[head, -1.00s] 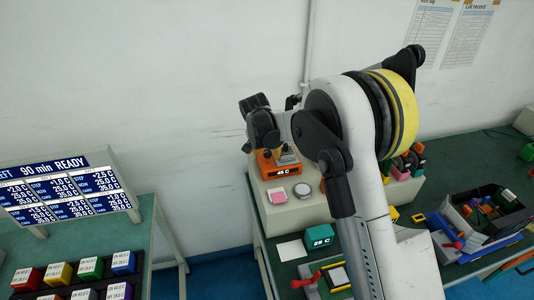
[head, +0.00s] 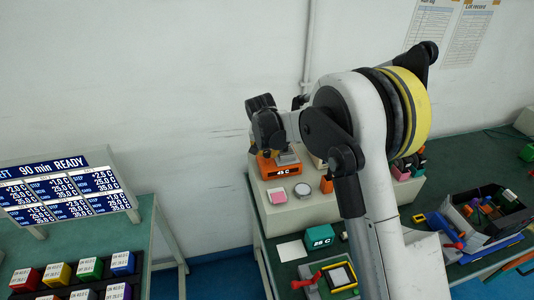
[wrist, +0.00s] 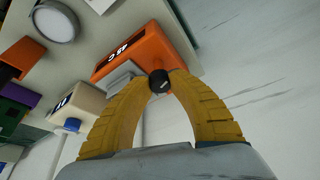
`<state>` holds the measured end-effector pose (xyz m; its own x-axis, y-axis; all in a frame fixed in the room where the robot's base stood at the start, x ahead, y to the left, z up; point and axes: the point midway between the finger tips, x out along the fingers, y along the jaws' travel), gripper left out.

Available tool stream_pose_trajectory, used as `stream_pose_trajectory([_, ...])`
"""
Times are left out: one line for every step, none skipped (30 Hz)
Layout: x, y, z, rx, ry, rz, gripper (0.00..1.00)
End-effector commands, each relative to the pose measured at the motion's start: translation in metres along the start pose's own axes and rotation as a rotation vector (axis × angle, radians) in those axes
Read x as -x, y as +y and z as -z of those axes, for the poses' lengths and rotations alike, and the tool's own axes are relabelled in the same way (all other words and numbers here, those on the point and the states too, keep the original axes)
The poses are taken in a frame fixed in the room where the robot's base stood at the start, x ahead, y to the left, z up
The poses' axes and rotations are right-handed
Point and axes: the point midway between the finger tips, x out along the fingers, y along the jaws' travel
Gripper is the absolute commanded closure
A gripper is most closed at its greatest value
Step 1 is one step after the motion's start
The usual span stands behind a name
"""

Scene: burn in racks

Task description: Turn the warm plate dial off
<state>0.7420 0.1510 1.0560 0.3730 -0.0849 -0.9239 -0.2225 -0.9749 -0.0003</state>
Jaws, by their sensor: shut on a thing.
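The warm plate (head: 276,166) is an orange box with a "45 C" display, on the pale raised stand at the back. It shows upside down in the wrist view (wrist: 135,52), with a grey plate beside its display. Its dial (wrist: 159,82) is a small black knob with a short pale mark; I cannot tell which setting the mark shows. My gripper (wrist: 160,78) has its two yellow fingers closed around the dial, one on each side. In the head view the black gripper body (head: 265,122) is above the warm plate, and the dial cannot be made out.
A teal "25 C" box (head: 319,237) is below on the bench. A grey bin (head: 470,222) stands right. The wall is close behind the warm plate.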

Motion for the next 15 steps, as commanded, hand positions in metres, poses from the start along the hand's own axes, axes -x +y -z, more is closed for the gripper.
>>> stream_pose_trajectory([-0.0008,0.0008,-0.0001,0.032,0.001,0.014,1.00])
stream_pose_trajectory([-0.0008,0.0008,-0.0003,0.055,0.001,0.024,1.00])
stream_pose_trajectory([-0.0008,0.0012,-0.0004,0.089,0.001,0.037,1.00])
stream_pose_trajectory([-0.0009,0.0014,-0.0004,0.114,0.000,0.048,1.00])
stream_pose_trajectory([-0.0010,0.0016,-0.0003,0.139,0.000,0.059,1.00])
stream_pose_trajectory([-0.0011,0.0019,0.0000,0.174,0.001,0.073,1.00])
stream_pose_trajectory([-0.0011,0.0018,0.0001,0.200,0.001,0.084,1.00])
stream_pose_trajectory([-0.0011,0.0019,0.0001,0.227,0.001,0.095,1.00])
stream_pose_trajectory([-0.0010,0.0017,0.0000,0.262,0.001,0.110,1.00])
stream_pose_trajectory([-0.0010,0.0021,0.0001,0.288,0.001,0.120,1.00])
stream_pose_trajectory([-0.0009,0.0022,0.0001,0.314,0.000,0.132,1.00])
stream_pose_trajectory([-0.0010,0.0027,0.0003,0.350,0.001,0.145,1.00])
stream_pose_trajectory([-0.0009,0.0026,0.0002,0.376,0.000,0.157,1.00])
stream_pose_trajectory([-0.0009,0.0027,0.0003,0.402,0.000,0.167,1.00])
stream_pose_trajectory([-0.0009,0.0025,0.0002,0.437,0.000,0.183,1.00])
